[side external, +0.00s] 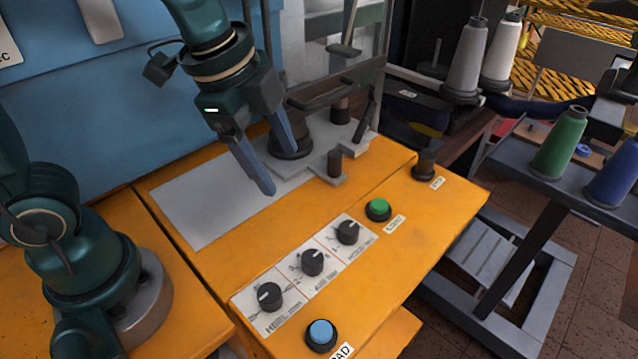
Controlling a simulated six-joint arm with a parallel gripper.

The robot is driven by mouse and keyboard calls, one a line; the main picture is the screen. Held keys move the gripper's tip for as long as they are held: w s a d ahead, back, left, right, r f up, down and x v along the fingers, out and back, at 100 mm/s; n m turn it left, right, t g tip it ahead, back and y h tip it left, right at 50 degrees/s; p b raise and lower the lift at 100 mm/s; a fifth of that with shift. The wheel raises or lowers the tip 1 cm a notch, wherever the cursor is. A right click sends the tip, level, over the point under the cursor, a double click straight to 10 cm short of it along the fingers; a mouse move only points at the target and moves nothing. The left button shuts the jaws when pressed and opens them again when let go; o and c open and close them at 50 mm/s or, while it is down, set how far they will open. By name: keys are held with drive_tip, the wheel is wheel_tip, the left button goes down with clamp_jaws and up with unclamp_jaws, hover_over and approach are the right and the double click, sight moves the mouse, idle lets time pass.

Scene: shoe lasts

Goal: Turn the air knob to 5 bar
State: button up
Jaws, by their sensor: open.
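Three black knobs with white pointer marks sit on a white label strip on the orange machine top: the front-left knob (269,296), the middle knob (313,262) and the back-right knob (348,232). The printing is too small to read surely; the middle label seems to begin with "A", so it may be the air knob. The middle knob's pointer looks turned up and to the right, but its scale value cannot be read. My gripper (283,168) is open and empty, fingers pointing down over the grey plate behind the knobs, apart from all of them.
A green button (379,209) is right of the knobs and a blue button (321,334) is in front. A black clamp assembly (291,140) stands close to my gripper on the grey plate (205,208). Thread cones (559,143) stand on a rack at right. Space above the knobs is clear.

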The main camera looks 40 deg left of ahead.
sight(313, 257)
drive_tip(key=d+f+m+g, duration=0.1)
drive_tip(key=d+f, duration=0.1)
drive_tip(key=f, duration=0.1)
drive_tip(key=d+f+m+g, duration=0.1)
drive_tip(key=d+f+m, duration=0.1)
drive_tip(key=f, duration=0.1)
drive_tip(key=d+f+m+g, duration=0.1)
drive_tip(key=f, duration=0.2)
drive_tip(key=shift+w+d+f+m+g+y, duration=0.1)
drive_tip(key=shift+w+d+m+g+y, duration=0.2)
drive_tip(key=shift+w+d+m, duration=0.1)
drive_tip(key=shift+s+f, duration=0.2)
drive_tip(key=shift+f, duration=2.45)
clamp_jaws()
